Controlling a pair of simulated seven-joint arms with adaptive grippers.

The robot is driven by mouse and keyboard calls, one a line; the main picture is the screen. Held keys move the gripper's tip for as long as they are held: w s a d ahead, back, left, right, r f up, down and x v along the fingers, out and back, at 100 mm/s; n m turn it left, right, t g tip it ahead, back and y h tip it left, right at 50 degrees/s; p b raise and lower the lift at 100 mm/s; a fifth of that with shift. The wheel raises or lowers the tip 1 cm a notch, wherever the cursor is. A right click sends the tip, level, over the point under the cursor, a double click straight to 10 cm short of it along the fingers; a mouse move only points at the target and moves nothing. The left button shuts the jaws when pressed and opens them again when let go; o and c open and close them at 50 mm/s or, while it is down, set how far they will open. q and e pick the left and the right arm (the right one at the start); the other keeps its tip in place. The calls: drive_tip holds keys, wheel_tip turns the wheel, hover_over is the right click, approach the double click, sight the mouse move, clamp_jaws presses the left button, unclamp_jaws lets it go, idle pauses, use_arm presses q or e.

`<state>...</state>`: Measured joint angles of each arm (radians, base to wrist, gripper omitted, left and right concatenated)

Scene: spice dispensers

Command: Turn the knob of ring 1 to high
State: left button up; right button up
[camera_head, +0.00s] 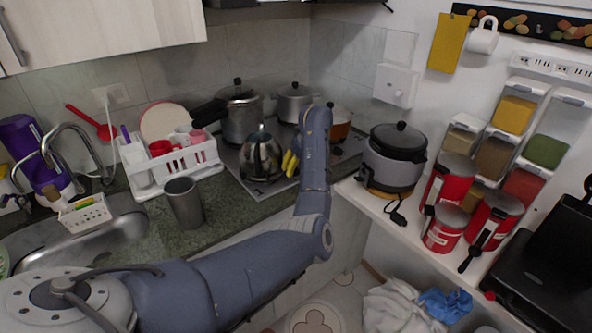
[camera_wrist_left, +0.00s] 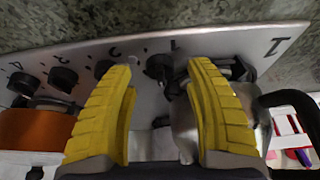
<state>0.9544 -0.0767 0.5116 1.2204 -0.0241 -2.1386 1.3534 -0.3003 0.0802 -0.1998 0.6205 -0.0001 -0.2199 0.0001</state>
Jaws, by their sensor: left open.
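The cooktop (camera_head: 228,157) lies in the back corner, with pots and a kettle on it. In the left wrist view its pale control panel (camera_wrist_left: 140,88) shows upside down, with several black knobs and printed numbers along its edge. My left gripper (camera_head: 291,163) is at the cooktop's front, just right of the kettle; its yellow fingers also show in the left wrist view (camera_wrist_left: 160,69). The fingers are open. A black knob (camera_wrist_left: 159,65) shows in the gap between the fingertips, near a printed mark. The right finger partly covers the panel, and I cannot read clearly which number belongs to which knob.
A steel kettle (camera_head: 261,158) stands close to the left of my gripper. An orange pot (camera_head: 340,122) is behind my wrist. A rice cooker (camera_head: 393,160) stands on the shelf to the right. A grey cup (camera_head: 184,203) and white dish rack (camera_head: 172,165) are left on the counter.

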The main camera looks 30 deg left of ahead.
use_arm(q)
drive_tip(key=shift+x, duration=1.1)
clamp_jaws()
